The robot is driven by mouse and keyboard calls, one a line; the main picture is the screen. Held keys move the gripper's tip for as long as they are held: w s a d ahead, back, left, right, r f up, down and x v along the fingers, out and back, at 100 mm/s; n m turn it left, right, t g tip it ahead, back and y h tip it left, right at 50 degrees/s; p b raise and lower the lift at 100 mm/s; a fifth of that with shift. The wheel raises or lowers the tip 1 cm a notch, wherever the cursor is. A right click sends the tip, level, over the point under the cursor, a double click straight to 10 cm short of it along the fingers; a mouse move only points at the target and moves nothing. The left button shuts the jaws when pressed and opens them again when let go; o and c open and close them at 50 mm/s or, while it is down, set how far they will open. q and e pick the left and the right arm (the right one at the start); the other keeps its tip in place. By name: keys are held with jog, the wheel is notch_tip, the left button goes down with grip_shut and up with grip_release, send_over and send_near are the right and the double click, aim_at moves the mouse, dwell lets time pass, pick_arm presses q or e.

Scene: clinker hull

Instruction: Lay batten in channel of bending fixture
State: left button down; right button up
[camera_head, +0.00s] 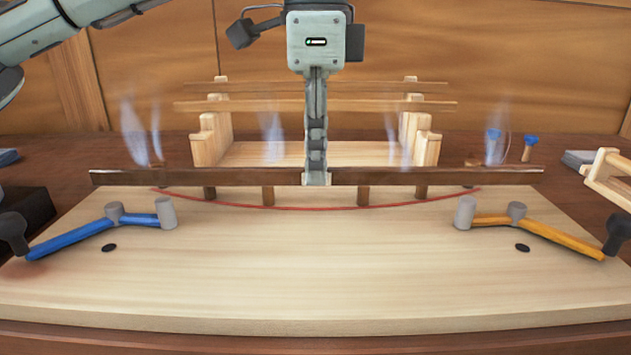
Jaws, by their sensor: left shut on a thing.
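My left gripper (316,182) reaches down from above and is shut on the middle of a long dark brown batten (220,177). The batten is straight and lies level across the view, with pale wisps like steam above it. The bending fixture is a pale wooden board (330,270) with a curved red line (310,208) and several short brown posts (267,196). The batten hides the post tops, and I cannot tell whether it touches them or hangs above. A blue lever (75,238) and an orange lever (560,238) stand at the sides. My right gripper is not in view.
Behind the fixture, a stepped wooden rack (211,140) carries lighter battens (390,105). Blue-topped pegs (530,142) stand at the back right. A wooden frame (606,172) is at the right edge and a dark box (28,207) at the left. The board's front is clear.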

aim_at(316, 214)
pick_arm(q)
jog(key=w+f, duration=0.2)
jog(key=w, duration=0.1)
jog(key=shift+f, duration=1.95)
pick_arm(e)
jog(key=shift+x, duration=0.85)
pick_arm(q)
jog(key=shift+f, duration=0.1)
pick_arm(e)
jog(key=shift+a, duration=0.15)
pick_arm(q)
jog(key=shift+f, duration=0.1)
jog(key=c, duration=1.9)
grip_release()
jog(key=shift+o, duration=1.4)
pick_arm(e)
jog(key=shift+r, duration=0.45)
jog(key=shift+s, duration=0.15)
